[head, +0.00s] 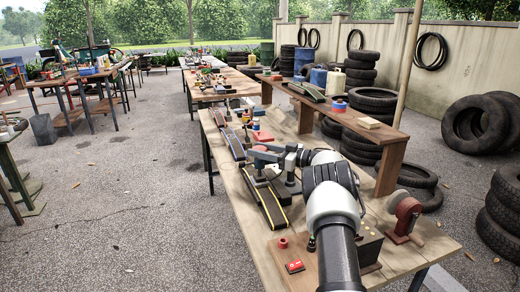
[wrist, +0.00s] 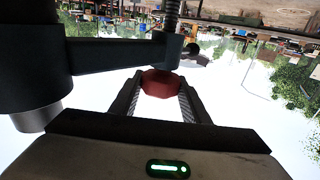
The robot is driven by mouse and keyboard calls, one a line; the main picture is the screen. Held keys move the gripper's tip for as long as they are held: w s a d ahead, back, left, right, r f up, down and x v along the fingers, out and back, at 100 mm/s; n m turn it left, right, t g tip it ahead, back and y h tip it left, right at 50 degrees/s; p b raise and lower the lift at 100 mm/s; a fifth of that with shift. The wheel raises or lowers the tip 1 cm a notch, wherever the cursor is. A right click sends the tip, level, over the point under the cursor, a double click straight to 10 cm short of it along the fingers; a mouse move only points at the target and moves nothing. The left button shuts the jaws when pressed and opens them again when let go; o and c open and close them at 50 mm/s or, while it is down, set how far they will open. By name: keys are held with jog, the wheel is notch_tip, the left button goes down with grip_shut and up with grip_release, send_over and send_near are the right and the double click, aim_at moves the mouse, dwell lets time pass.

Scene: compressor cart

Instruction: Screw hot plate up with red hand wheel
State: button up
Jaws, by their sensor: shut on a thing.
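The red hand wheel (wrist: 160,84) sits between the two fingers of my gripper (wrist: 160,97) in the wrist view, and the gripper is shut on it. A dark clamp arm (wrist: 115,54) with a threaded rod (wrist: 172,14) stands right beyond the wheel. In the head view my gripper (head: 287,158) is at the clamp on the workbench, and the wheel is hidden there. Long dark strips with yellow edges (head: 272,210) lie under and in front of the clamp. I cannot tell the hot plate apart from the other clamp parts.
A raised shelf (head: 385,135) runs behind. Tires (head: 480,120) stand at right.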

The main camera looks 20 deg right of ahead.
jog(key=shift+a+f+n+g+y, duration=0.1)
jog(key=shift+f+n+g+y, duration=0.2)
jog(key=shift+g, duration=0.1)
jog(key=o, duration=1.1)
jog(key=shift+r, duration=0.1)
jog(key=shift+s+d, duration=0.15)
jog(key=shift+d, duration=0.1)
jog(key=p+v, duration=0.2)
jog(key=v, duration=1.4)
jog(key=shift+s+d, duration=0.25)
jog(key=shift+s, duration=0.05)
